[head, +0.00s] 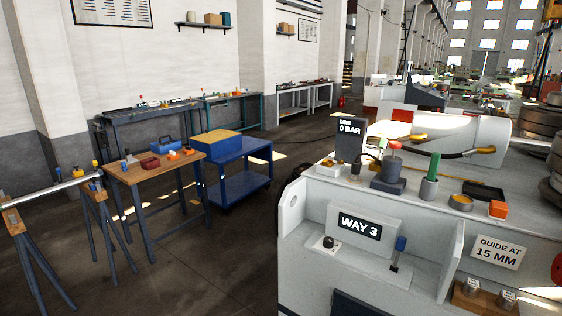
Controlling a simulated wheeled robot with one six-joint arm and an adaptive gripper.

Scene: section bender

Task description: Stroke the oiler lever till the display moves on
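On top of the grey machine (320,172) a small dark display (350,139) reads "LINE 0 BAR". Beside it to the right is a dark block (388,180) with an upright, red-topped handle (394,148). Further right stands an upright green handle (430,178). In a recess in the machine's front, a dark display (360,226) reads "WAY 3", with a small dark knob (328,242) at its lower left. A blue-tipped lever (400,246) stands upright to its right. No label shows which handle is the oiler lever. My gripper is not in view.
A side wall (451,247) closes the recess on the right. An orange box (497,209) sits on the machine top. A wooden bench (150,175) and a blue cart (240,185) stand left. Dark floor between them and the machine is open.

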